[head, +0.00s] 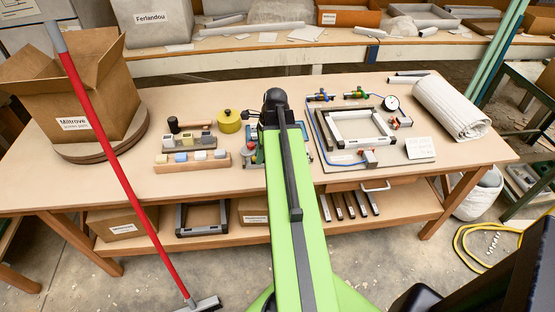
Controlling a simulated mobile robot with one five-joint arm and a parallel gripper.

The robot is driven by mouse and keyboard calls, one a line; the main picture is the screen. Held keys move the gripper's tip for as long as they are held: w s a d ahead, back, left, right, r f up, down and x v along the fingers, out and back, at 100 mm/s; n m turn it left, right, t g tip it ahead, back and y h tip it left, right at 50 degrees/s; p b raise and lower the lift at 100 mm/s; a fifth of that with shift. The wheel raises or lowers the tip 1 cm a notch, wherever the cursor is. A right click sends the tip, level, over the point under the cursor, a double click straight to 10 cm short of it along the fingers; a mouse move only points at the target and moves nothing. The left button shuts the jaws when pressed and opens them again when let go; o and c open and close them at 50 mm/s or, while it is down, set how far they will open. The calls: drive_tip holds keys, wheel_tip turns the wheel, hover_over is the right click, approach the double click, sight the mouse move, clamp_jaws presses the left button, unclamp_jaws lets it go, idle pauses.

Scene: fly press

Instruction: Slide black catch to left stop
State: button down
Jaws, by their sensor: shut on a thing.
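My green arm reaches from the bottom of the head view to the middle of the workbench (200,103). Its dark end with my gripper (272,100) is over a small fixture (306,152), which shows only at its edges on both sides of the arm. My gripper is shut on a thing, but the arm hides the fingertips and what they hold. I cannot make out the black catch or its left stop. Small dark and metal parts (248,115) show just left of the arm's end.
To the right are a board with a white frame (360,128), a gauge (391,103) and a rolled mat (452,108). A red pole (110,157) stands in front.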

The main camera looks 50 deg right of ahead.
drive_tip(key=shift+w+a, duration=0.6)
drive_tip(key=shift+a, duration=0.05)
drive_tip(key=c, duration=1.2)
unclamp_jaws()
drive_tip(key=shift+c, duration=1.4)
wheel_tip(320, 180, up, 7)
drive_tip(key=p, duration=0.7)
drive_tip(key=shift+r, duration=0.1)
